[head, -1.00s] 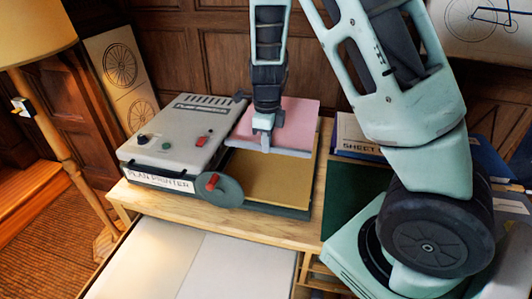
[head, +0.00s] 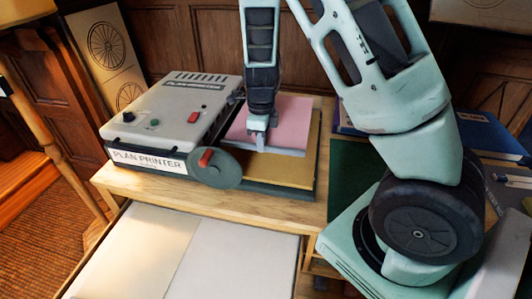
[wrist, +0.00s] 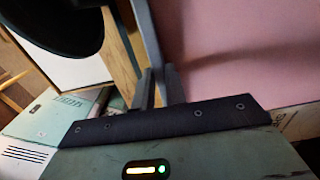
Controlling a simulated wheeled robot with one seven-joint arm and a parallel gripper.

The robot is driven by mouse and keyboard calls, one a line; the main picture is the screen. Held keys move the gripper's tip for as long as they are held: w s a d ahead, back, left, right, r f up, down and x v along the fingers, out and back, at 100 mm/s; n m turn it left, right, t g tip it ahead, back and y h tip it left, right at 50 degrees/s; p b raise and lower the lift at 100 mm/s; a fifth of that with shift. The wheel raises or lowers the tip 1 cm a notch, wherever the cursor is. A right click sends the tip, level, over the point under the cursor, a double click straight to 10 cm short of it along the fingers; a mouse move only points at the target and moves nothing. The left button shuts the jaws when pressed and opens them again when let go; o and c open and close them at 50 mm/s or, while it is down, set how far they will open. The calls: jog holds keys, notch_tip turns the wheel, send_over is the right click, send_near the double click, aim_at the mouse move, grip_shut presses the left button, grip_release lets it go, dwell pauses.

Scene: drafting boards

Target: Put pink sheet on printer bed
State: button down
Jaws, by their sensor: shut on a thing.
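The pink sheet (head: 280,118) has a grey strip (head: 285,154) along its front edge. It lies over the back part of the tan printer bed (head: 270,172), whose front part is bare. I cannot tell whether the sheet touches the bed. My gripper (head: 260,144) points down at the front edge of the sheet and is shut on its grey strip. In the wrist view the pink sheet (wrist: 240,45) fills the upper right, beside my fingers (wrist: 158,86).
The grey plan printer (head: 170,115) stands directly left of the bed, with a round green wheel and red handle (head: 214,168) at its front right corner. A dark green surface (head: 352,185) and blue books (head: 485,130) are on the right. A pale drawer (head: 185,250) is in front.

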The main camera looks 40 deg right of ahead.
aim_at(262, 168)
jog(key=shift+f+b, duration=0.35)
jog(key=shift+f, duration=3.3)
jog(key=c, duration=1.4)
grip_release()
jog(key=shift+c, duration=0.2)
